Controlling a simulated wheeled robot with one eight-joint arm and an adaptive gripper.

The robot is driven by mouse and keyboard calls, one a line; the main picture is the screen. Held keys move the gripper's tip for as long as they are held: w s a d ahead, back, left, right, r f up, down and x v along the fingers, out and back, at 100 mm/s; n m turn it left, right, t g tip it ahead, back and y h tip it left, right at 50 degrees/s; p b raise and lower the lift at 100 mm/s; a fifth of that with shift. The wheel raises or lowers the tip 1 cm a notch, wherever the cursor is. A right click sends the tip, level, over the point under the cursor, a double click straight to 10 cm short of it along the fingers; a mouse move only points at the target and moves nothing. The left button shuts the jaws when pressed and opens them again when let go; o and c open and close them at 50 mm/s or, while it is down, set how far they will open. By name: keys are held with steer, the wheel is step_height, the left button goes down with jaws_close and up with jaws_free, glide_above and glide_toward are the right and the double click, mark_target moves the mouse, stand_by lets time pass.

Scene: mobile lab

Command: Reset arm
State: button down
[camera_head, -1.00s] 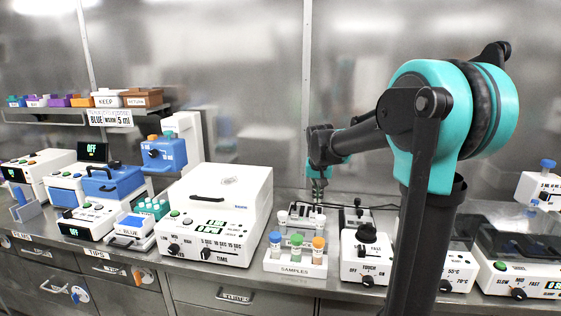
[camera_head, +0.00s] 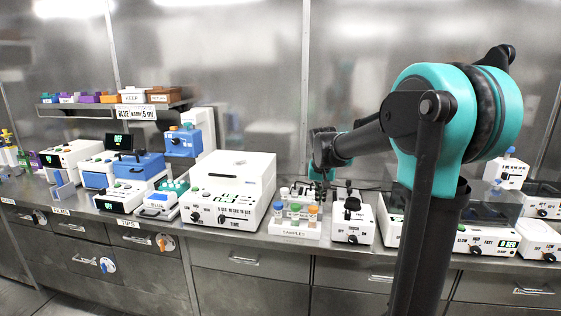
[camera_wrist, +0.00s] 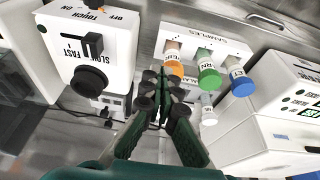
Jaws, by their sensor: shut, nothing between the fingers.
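My gripper (camera_wrist: 162,82) shows in the wrist view with its dark green fingers closed together and nothing held. It points toward a white sample rack (camera_wrist: 207,40) marked SAMPLES, with orange-, green- and blue-capped tubes. In the head view my arm reaches left over the bench, and my gripper (camera_head: 318,188) hangs small and partly hidden just behind the sample rack (camera_head: 293,229). The vortex mixer with a black knob stands beside the rack (camera_head: 351,219); in the wrist view it is at the upper left (camera_wrist: 88,50).
A large white centrifuge-like box (camera_head: 233,195) stands left of the rack. Blue and white devices (camera_head: 138,165) fill the bench further left. A shelf with coloured bins (camera_head: 110,97) is on the back wall. More white devices (camera_head: 483,240) stand at the right, behind my arm. Drawers (camera_head: 245,256) line the bench front.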

steer(key=s+d+f, duration=0.1)
steer(key=s+f, duration=0.4)
steer(key=s, duration=0.4)
steer(key=s+d+f+n, duration=0.1)
steer(key=s+f, duration=0.4)
steer(key=s, duration=0.5)
steer(key=s+d+f+n, duration=0.1)
steer(key=s+d+f, duration=0.2)
steer(key=s+f, duration=0.3)
steer(key=s, duration=0.3)
steer(key=shift+s+t+y, duration=0.3)
steer(key=shift+t, duration=0.1)
